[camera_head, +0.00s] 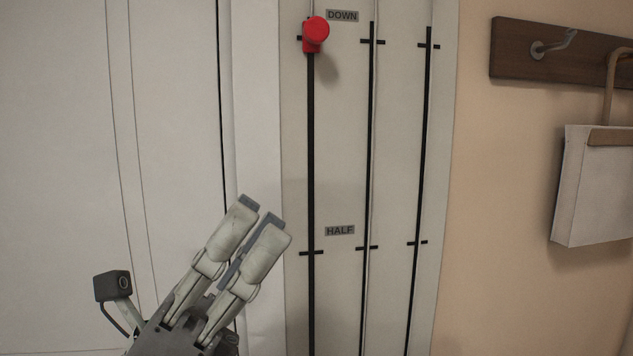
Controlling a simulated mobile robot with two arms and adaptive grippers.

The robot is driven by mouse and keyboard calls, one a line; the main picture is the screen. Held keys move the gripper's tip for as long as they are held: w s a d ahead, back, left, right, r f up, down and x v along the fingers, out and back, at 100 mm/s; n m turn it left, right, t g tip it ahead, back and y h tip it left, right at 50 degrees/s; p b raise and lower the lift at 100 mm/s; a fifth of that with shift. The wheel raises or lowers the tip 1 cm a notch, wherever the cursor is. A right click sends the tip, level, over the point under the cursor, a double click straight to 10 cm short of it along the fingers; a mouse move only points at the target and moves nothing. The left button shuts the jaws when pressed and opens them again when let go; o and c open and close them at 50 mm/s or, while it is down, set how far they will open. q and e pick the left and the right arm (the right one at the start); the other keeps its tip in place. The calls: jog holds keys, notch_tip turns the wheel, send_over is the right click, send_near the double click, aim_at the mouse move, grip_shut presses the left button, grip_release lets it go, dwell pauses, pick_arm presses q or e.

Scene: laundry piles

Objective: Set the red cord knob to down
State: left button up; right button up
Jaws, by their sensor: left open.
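The red cord knob (315,34) sits near the top of the leftmost black slot on the pale panel (342,150). It is level with the upper tick mark, beside the DOWN label (342,16). The HALF label (339,230) is lower, next to a tick on the same slot. My left gripper (262,211) is below and to the left of the knob, clear of it. Its two fingers point up and to the right, a narrow gap apart, with nothing seen between them. My right gripper is out of view.
Two more slots (371,150) with ticks run to the right; no knob shows on them. A dark wooden rail (510,50) with a metal hook (553,45) is on the beige wall at right. A white bag (590,190) hangs there. White door-like panels (60,150) fill the left.

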pick_arm(q)
jog(key=s+d+f+m+g+y, duration=0.2)
jog(key=d+m+g+y, duration=0.55)
jog(key=m, duration=0.75)
jog(key=w+a+r+t+y, duration=0.4)
jog(key=w+a+t+y, duration=0.3)
jog(key=w+t+y, duration=0.35)
jog(key=shift+n+t+h, duration=0.3)
jog(key=shift+t+h, duration=0.4)
jog(key=shift+h, duration=0.1)
jog(key=p+x, duration=0.1)
jog(key=x, duration=0.2)
jog(key=p+x, duration=0.2)
jog(key=x, duration=0.1)
jog(key=p+x, duration=0.1)
jog(key=x, duration=0.3)
jog(key=shift+w+a+f, duration=0.15)
jog(key=shift+a+f, duration=0.05)
jog(key=shift+f, duration=0.05)
jog(key=shift+w+d+f+p, duration=0.1)
jog(key=shift+w+d+p, duration=0.1)
jog(key=shift+w+p, duration=0.15)
